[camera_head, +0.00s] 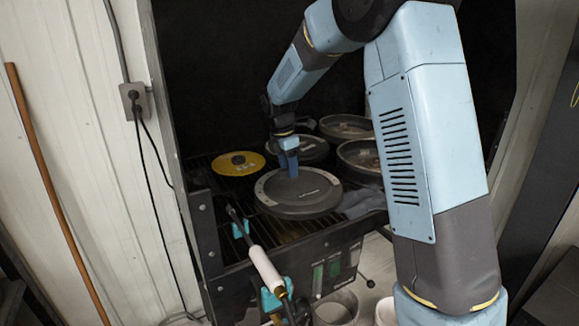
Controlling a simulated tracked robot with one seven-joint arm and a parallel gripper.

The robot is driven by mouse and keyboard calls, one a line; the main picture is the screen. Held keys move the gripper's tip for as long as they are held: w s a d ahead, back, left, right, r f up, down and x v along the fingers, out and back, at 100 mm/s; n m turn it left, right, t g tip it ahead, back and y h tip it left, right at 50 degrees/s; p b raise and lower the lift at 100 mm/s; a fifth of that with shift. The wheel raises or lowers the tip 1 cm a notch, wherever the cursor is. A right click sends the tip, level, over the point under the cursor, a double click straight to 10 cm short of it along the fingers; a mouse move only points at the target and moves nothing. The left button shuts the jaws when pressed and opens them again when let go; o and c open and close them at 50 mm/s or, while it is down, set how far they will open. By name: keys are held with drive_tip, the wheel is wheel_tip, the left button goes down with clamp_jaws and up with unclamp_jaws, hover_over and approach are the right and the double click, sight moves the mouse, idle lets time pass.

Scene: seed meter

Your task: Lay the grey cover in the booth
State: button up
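The grey cover (300,203) is a round, dark grey disc with a paler rim and small marks on top. It appears flat and level at the front of the slatted grate inside the booth (325,250). I cannot tell whether it rests fully on the grate. My gripper (290,174) points down at the cover's upper middle, its blue fingertips at or just above the top surface. The fingers stand close together. The view does not show whether they grip a part of the cover, and the contact point is hidden.
A yellow disc (238,163) lies on the grate to the left. Several dark round pans stand behind and to the right, one right-hand pan (360,155) close to the cover. A grey cloth (360,203) lies right of it. A white-handled tool (266,268) hangs at the booth's front.

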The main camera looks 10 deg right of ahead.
wheel_tip(320, 180, up, 12)
drive_tip(key=a, duration=0.2)
drive_tip(key=s+d+r+m+t, duration=0.1)
drive_tip(key=s+d+r+m, duration=0.45)
drive_tip(key=s, duration=0.35)
drive_tip(key=s+d+f+m+t, duration=0.1)
drive_tip(key=s+d+m, duration=0.2)
drive_tip(key=s, duration=0.6)
drive_tip(key=s+d+f+m+t+y, duration=0.1)
drive_tip(key=s+d+m, duration=0.3)
drive_tip(key=s+m, duration=0.4)
drive_tip(key=s+d+f+m+t, duration=0.1)
drive_tip(key=s+d+m, duration=0.3)
drive_tip(key=s, duration=0.5)
drive_tip(key=shift+s+d+f+m+t+y, duration=0.15)
drive_tip(key=shift+s+f+m+t+y, duration=0.3)
drive_tip(key=shift+m, duration=0.6)
drive_tip(key=shift+r, duration=0.15)
